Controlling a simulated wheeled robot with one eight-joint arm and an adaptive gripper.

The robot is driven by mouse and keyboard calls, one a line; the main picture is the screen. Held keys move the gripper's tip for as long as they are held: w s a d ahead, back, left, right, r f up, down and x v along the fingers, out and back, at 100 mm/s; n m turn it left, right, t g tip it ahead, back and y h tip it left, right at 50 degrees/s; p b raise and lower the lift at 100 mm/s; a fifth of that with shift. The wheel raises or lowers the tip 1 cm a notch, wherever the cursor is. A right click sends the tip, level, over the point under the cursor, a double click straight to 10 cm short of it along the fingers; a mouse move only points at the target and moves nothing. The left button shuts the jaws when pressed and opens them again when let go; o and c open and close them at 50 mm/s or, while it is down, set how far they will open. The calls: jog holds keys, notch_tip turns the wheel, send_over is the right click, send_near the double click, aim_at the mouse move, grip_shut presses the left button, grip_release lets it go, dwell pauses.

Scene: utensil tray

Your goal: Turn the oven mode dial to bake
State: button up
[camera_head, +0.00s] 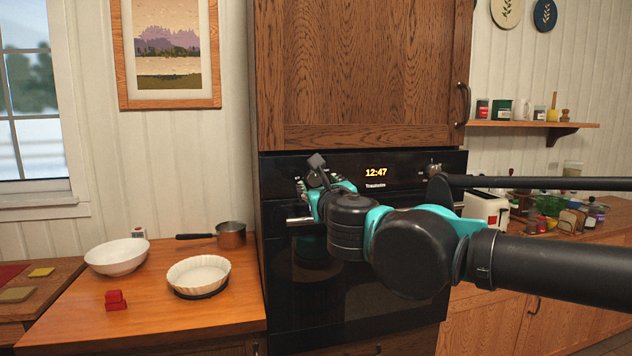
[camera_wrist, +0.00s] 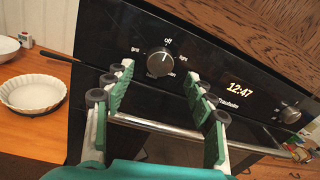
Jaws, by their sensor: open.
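The oven mode dial (camera_wrist: 159,61) is a round metallic knob on the black oven panel in the wrist view. Its pointer appears to face up toward the "off" label. Other labels sit left, right and below; the lower ones are small and partly covered, so I cannot read "bake" for certain. In the head view my arm mostly hides this dial. My gripper (camera_wrist: 173,93) has green-padded fingers spread wide, with nothing between them. It is in front of the panel, below and right of the dial in the wrist view, apart from it. The gripper also shows in the head view (camera_head: 320,178).
A second dial (camera_wrist: 290,114) is right of the 12:47 clock (camera_head: 376,172). A metal oven door handle (camera_wrist: 165,128) runs below the panel, behind my fingers. Left of the oven, the counter holds a saucepan (camera_head: 231,236), a white bowl (camera_head: 117,256) and a fluted dish (camera_head: 199,272).

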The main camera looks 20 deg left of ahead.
aim_at(315, 179)
jog(key=shift+x, duration=2.2)
jog(key=c, duration=1.2)
